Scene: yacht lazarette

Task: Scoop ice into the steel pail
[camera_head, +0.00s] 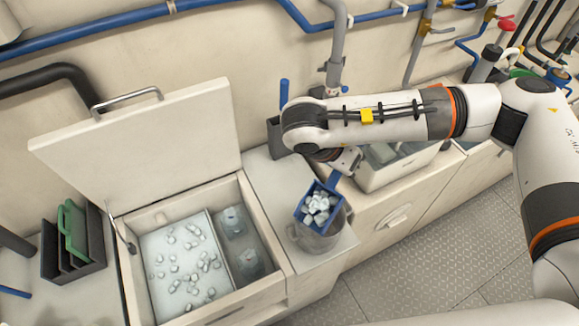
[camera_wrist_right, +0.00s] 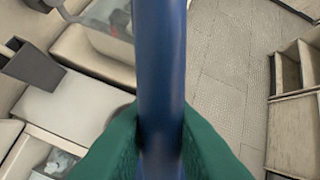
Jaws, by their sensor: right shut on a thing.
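My right gripper (camera_wrist_right: 160,150) has its green fingers shut on the blue handle of the ice scoop (camera_wrist_right: 160,70). In the head view the blue scoop (camera_head: 303,214) is heaped with ice cubes (camera_head: 318,206). It is over the steel pail (camera_head: 316,242) and hides much of the pail's mouth. I cannot tell whether the scoop touches the rim. The pail stands on the counter beside the open ice chest (camera_head: 262,292). Loose ice (camera_head: 185,262) lies scattered on the chest's pale floor. My left gripper is not in view.
The chest's raised lid (camera_head: 140,145) leans at the back. Clear containers (camera_head: 240,245) fill the chest's right compartment. A dark rack (camera_head: 88,255) with a green board is at left. The floor (camera_head: 420,270) at right is clear.

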